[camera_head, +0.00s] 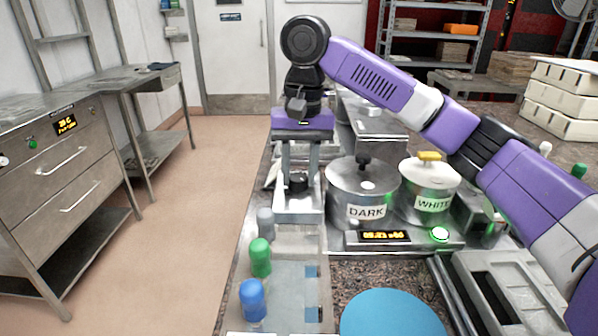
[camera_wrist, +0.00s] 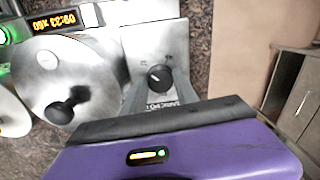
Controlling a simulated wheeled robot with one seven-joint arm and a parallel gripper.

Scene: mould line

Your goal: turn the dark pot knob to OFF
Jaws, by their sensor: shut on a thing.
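The dark pot knob (camera_head: 298,182) is a small black round knob on a grey metal control plate (camera_head: 298,214), left of the steel pot labelled DARK (camera_head: 345,190). In the wrist view the knob (camera_wrist: 159,77) has a pale pointer mark, and the printing near it is upside down and partly hidden. The setting it points to is too small to read. My gripper (camera_head: 298,178) reaches straight down over the plate, its two grey fingers on either side of the knob. In the wrist view my gripper (camera_wrist: 160,82) is shut on it.
A steel pot labelled WHITE (camera_head: 430,195) stands right of the dark pot. An amber display (camera_head: 384,237) and a lit green button (camera_head: 439,234) are in front. Green (camera_head: 260,258) and blue (camera_head: 253,300) capped pieces stand nearer. Floor at left is clear.

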